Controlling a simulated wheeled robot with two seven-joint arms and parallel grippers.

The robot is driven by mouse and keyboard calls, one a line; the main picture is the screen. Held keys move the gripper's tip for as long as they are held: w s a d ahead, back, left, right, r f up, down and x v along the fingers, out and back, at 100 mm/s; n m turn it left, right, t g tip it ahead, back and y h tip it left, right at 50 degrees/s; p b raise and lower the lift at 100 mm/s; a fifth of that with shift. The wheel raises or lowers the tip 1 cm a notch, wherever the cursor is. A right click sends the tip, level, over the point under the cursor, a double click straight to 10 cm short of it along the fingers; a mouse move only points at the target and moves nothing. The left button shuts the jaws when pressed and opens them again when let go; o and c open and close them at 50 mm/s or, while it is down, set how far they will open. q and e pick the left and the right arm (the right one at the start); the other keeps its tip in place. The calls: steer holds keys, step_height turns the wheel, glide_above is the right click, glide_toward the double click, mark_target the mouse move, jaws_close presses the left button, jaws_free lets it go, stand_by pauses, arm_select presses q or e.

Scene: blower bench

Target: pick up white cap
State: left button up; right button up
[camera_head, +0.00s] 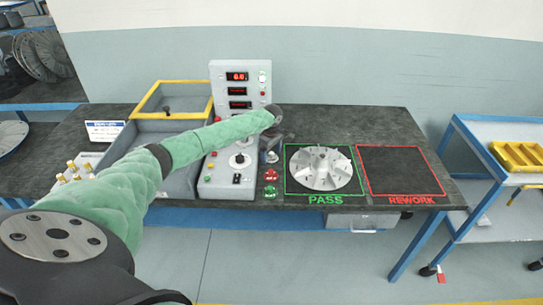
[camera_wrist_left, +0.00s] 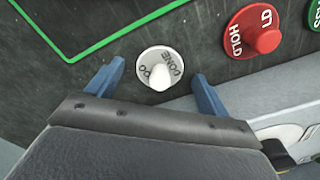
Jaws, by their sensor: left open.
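The white cap (camera_wrist_left: 158,78) is a small rounded knob on a pale disc with dark lettering, seen between my left fingers in the left wrist view. In the head view a small pale piece, likely the same cap (camera_head: 272,157), shows just below my left gripper (camera_head: 272,141). In the left wrist view my left gripper (camera_wrist_left: 158,70) is open, its two blue fingers on either side of the cap with space between. I cannot tell how far the fingertips are above the bench. My right gripper is not in view.
A red HOLD button (camera_wrist_left: 264,40) sits close by, with a green button (camera_head: 270,191) below it in the head view. The PASS square holds a grey finned rotor (camera_head: 322,168). The REWORK square (camera_head: 400,170) is empty. A control panel (camera_head: 229,180) stands left.

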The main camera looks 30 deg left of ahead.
arm_select(q)
steer(key=shift+f, duration=0.15)
steer(key=c, duration=1.1)
